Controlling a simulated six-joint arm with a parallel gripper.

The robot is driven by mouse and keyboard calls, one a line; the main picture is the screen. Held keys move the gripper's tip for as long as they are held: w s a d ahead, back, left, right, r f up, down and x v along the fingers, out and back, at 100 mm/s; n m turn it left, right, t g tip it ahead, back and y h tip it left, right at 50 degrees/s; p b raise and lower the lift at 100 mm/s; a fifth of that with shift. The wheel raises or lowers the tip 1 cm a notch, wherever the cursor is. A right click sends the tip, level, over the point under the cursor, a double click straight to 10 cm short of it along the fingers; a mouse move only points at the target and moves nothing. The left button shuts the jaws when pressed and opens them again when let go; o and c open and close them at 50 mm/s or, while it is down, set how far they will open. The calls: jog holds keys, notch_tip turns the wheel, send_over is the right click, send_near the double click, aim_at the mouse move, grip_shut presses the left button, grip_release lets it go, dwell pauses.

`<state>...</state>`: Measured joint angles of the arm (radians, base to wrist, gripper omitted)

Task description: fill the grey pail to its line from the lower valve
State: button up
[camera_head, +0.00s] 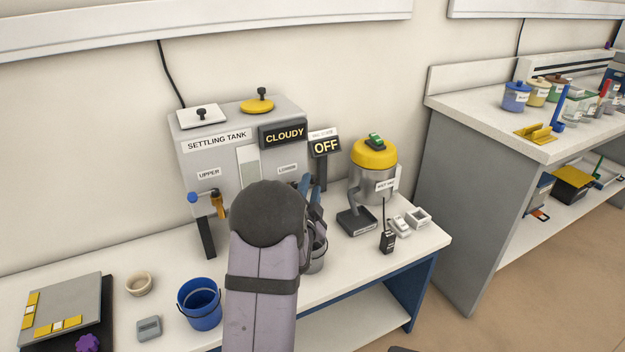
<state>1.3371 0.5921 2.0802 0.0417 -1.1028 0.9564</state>
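The grey settling tank (240,135) stands on the bench against the wall, with a sign reading CLOUDY (285,135). Its LOWER label (287,169) shows just above my arm. The lower valve is mostly hidden behind my arm; blue-grey parts (315,197) show there, and I cannot tell whether they are valve or gripper. The grey pail (318,262) shows only as a strip at the arm's right side, below those parts. Its line and its contents are hidden. My arm covers the view of my gripper, so its fingers cannot be made out.
The upper valve (217,204) is at the tank's left. A blue bucket (200,305) stands left of my arm. A yellow-topped canister (374,170) and an OFF sign (325,147) are at the right. A small bowl (139,284) and a dark board (88,330) lie left.

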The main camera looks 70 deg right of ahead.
aim_at(312, 182)
jog(key=shift+w+d, duration=0.2)
jog(key=shift+d, duration=0.85)
jog(key=shift+w+d, duration=0.2)
jog(key=shift+d, duration=0.85)
grip_shut()
